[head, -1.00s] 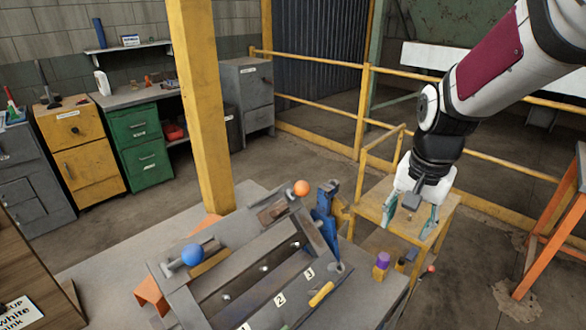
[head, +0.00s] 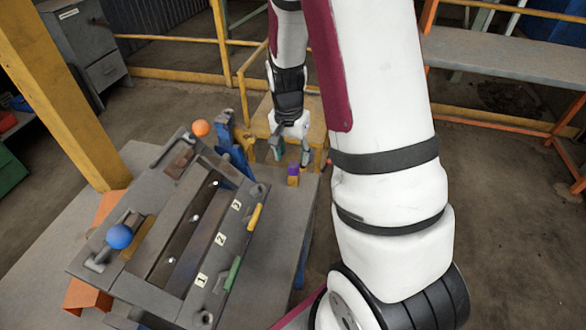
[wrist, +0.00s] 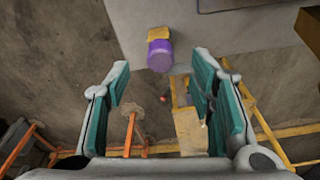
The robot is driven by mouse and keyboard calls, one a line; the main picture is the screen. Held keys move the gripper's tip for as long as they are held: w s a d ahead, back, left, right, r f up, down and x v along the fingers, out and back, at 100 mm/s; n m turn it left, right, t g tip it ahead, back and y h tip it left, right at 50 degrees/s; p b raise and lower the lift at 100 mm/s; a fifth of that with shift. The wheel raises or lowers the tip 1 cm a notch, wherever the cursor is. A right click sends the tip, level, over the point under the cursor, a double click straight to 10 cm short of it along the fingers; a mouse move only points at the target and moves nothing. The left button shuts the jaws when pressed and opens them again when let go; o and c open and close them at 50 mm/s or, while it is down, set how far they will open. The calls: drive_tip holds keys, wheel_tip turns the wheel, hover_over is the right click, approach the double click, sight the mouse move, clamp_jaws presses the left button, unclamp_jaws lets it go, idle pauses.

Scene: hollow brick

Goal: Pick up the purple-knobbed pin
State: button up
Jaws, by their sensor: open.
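The purple-knobbed pin (head: 293,170) stands at the right edge of the grey workbench, its purple knob above a yellow block-like part. In the wrist view the purple knob (wrist: 160,56) shows near the top centre, ahead of the fingertips and between their lines. My gripper (head: 290,150) is just above and behind the pin in the head view. In the wrist view my gripper (wrist: 161,75) is open, its two teal-padded fingers spread wide with nothing between them. The fingers look apart from the pin.
A grey fixture (head: 175,235) with slots numbered 1, 2 and 3 fills much of the workbench. It carries an orange ball knob (head: 200,128), a blue ball knob (head: 119,236), and yellow and green handles. A blue clamp-like part (head: 232,150) stands left of the pin.

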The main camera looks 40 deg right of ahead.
sight(293, 164)
drive_tip(key=shift+w+d+f+p, duration=0.15)
drive_tip(key=shift+d+f+p, duration=0.05)
drive_tip(key=shift+f, duration=1.2)
drive_tip(key=shift+w+d+f+p, duration=0.1)
drive_tip(key=shift+d+f+p, duration=0.1)
drive_tip(key=shift+f, duration=1.15)
clamp_jaws()
